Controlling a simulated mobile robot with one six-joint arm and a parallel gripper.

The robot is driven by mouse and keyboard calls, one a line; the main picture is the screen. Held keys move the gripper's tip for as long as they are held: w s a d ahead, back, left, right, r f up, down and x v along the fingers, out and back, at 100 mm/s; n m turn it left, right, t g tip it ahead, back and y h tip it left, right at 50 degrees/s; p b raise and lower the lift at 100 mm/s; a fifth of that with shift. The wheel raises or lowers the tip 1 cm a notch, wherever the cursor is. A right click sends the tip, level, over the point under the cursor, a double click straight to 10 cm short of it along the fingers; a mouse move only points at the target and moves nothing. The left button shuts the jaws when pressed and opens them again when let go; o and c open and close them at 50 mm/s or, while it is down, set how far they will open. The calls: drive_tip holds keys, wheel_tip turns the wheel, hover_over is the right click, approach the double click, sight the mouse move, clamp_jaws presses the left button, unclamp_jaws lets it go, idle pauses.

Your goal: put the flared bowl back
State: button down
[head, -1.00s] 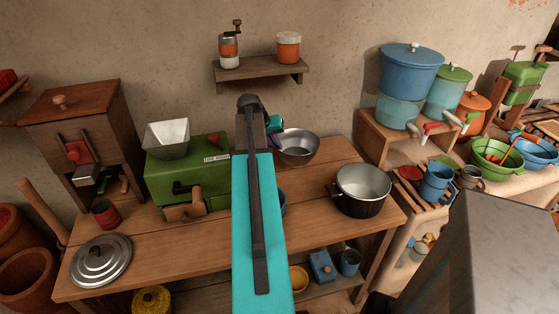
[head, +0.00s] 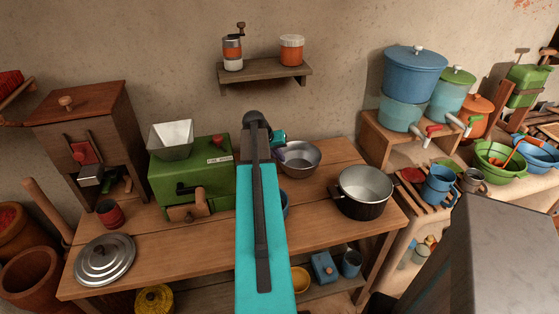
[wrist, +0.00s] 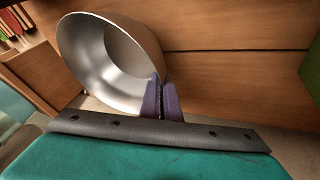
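The flared bowl (head: 300,160) is grey metal, wide at the rim, near the back of the wooden table, just right of my arm. In the wrist view the bowl (wrist: 105,60) shows its open inside and looks tilted in that picture. My gripper (wrist: 161,98) has purple fingers, shut on the bowl's rim at its near side. In the head view my gripper (head: 281,152) is small and partly hidden by my arm. Whether the bowl's base touches the table is hard to tell.
A dark pot (head: 364,190) stands right of the bowl. A green mill (head: 190,183) with a metal hopper stands left. A wall shelf (head: 265,72) with a grinder and a jar hangs above. A lid (head: 105,260) lies at the table's front left. A blue item is partly hidden behind my arm.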

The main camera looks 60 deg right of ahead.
drive_tip(key=shift+f, duration=0.85)
drive_tip(key=shift+f, duration=0.15)
drive_tip(key=c, duration=2)
unclamp_jaws()
drive_tip(key=shift+b+v, duration=1.05)
drive_tip(key=shift+v, duration=5.15)
